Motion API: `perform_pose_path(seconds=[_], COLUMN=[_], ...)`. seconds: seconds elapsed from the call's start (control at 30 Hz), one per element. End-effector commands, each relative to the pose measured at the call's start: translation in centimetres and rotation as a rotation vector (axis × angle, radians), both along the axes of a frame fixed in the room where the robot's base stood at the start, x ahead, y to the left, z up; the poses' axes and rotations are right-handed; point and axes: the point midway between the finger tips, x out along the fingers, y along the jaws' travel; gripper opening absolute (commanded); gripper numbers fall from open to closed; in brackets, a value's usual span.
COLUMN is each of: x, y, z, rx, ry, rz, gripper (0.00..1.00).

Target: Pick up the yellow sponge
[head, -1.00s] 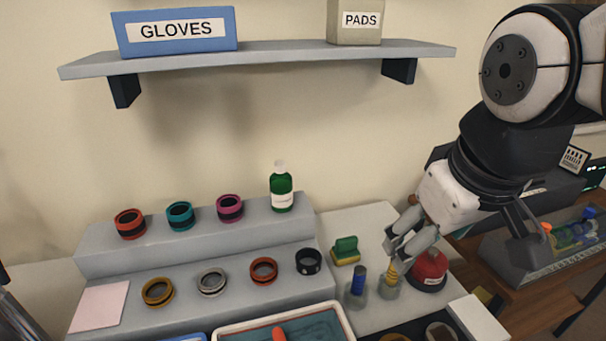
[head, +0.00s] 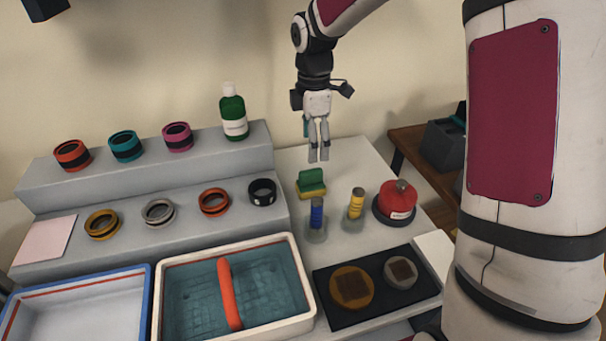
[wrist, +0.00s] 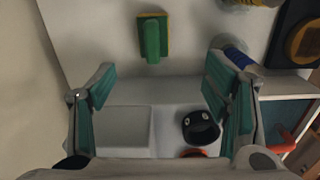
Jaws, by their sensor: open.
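The yellow sponge (head: 312,193) lies on the white table with a green block or grip on top (head: 311,178). It stands right of the stepped shelf and behind the blue-handled tool. In the wrist view the yellow sponge (wrist: 166,22) shows at the top centre, largely covered by its green part (wrist: 152,40). My gripper (head: 318,157) points down above and slightly behind the sponge, apart from it. In the wrist view its two green-padded fingers (wrist: 160,100) are spread wide with nothing between them.
A blue-handled tool (head: 317,214), a yellow-handled tool (head: 356,204) and a red container (head: 397,200) stand close by. Several rings and a green bottle (head: 234,115) sit on the grey steps (head: 150,180). A water tray (head: 165,300) and black mat (head: 330,275) lie in front.

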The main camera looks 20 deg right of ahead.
Motion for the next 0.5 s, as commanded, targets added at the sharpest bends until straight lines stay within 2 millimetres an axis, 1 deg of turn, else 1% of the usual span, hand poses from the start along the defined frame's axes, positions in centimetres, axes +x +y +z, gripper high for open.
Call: perform_pose_path(seconds=[0.03, 0.1, 0.17, 0.27, 0.5], x=[0.5, 0.7, 0.8, 0.8, 0.7], y=[0.1, 0.1, 0.1, 0.1, 0.1], z=[-0.7, -1.2, -1.7, -3.1, -7.7], rx=[0.007, 0.011, 0.013, 0.012, 0.012], ry=[0.006, 0.009, 0.011, 0.013, 0.013], rz=[0.019, 0.037, 0.043, 0.045, 0.043], gripper=[0.7, 0.7, 0.7, 0.7, 0.7])
